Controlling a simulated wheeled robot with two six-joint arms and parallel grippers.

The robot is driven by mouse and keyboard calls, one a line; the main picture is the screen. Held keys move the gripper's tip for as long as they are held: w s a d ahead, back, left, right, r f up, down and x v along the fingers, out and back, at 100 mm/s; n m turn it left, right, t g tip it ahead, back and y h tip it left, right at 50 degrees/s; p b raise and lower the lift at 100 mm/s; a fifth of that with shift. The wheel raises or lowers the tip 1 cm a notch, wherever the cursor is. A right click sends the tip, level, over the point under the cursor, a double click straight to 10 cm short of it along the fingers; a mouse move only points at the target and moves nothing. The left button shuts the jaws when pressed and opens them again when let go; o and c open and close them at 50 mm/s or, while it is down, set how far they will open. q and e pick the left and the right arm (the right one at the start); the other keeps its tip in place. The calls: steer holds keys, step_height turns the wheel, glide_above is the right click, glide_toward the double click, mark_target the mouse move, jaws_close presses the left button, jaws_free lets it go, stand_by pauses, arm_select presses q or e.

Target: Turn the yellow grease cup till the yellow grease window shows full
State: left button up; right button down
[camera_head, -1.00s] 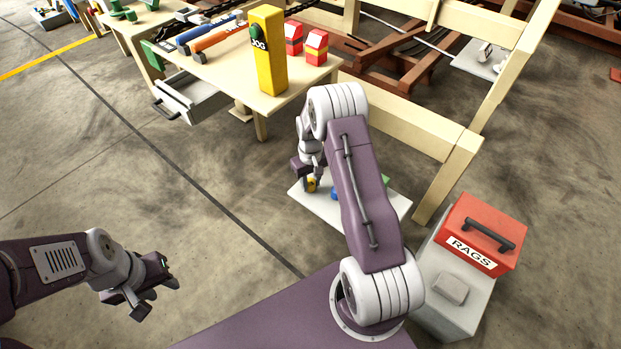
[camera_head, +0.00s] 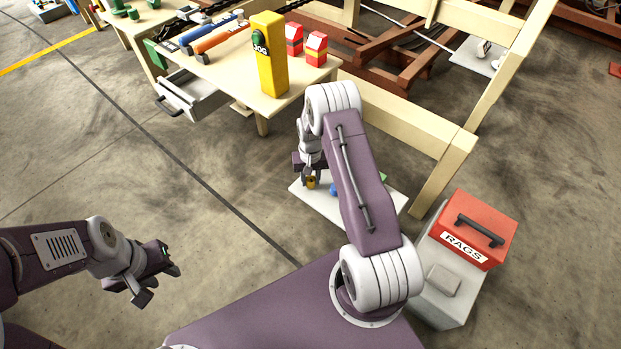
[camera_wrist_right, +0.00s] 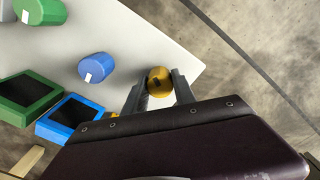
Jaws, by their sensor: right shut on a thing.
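The yellow grease cup (camera_wrist_right: 160,80) sits near the edge of a white panel (camera_wrist_right: 140,30) and has a dark mark on its face. My right gripper (camera_wrist_right: 159,90) is shut on it, one finger on each side. In the head view the cup (camera_head: 311,183) shows small below my right gripper (camera_head: 311,181). A sliver of yellow (camera_wrist_right: 115,115) shows beside the gripper in the wrist view; the yellow window's face is hidden, so its level cannot be read. My left gripper (camera_head: 159,284) is open and empty over the floor.
On the panel are a blue cup (camera_wrist_right: 96,67), a green cup (camera_wrist_right: 42,10), a green-framed window (camera_wrist_right: 28,97) and a blue-framed window (camera_wrist_right: 70,119). A red-lidded rags bin (camera_head: 450,265) stands right.

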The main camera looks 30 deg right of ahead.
mark_target(310, 179)
steer(key=c, duration=1)
jaws_free()
step_height(310, 179, up, 9)
steer(key=p, duration=0.5)
steer(key=shift+r, duration=0.1)
